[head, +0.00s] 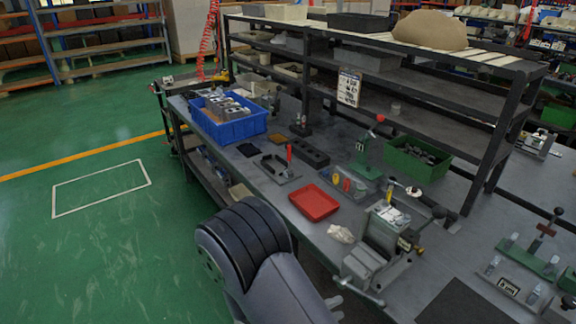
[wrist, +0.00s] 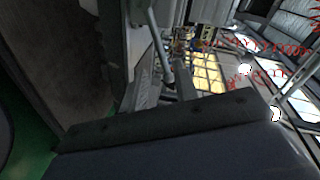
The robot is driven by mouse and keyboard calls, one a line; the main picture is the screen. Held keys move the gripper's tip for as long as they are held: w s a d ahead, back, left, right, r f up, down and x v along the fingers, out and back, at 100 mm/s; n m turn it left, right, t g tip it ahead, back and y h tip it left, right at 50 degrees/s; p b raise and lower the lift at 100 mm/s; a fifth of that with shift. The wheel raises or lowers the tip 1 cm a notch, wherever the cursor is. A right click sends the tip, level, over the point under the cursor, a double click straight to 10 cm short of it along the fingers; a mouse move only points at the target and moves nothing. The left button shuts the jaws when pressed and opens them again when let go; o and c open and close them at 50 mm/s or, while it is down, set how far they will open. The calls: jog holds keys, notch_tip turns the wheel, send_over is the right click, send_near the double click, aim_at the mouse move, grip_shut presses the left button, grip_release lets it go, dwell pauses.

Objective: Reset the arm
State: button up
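My arm (head: 250,250) shows in the head view as a dark, curved link at the bottom middle, in front of the workbench's near edge. No fingertips show clearly, and no held object is seen.
The grey workbench (head: 270,175) carries a blue crate (head: 228,128), a red tray (head: 314,202), a green bin (head: 417,158) and a vise-like fixture (head: 384,240). A dark shelf rack (head: 420,85) stands behind. The green floor (head: 100,250) at left is clear.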

aim_at(364, 296)
jog(key=x, duration=1)
jog(key=shift+d+f+p, duration=0.3)
jog(key=shift+f, duration=0.05)
jog(key=shift+f+m+b, duration=0.1)
jog(key=shift+m+b, duration=0.35)
jog(key=shift+m, duration=0.05)
jog(key=shift+s, duration=0.1)
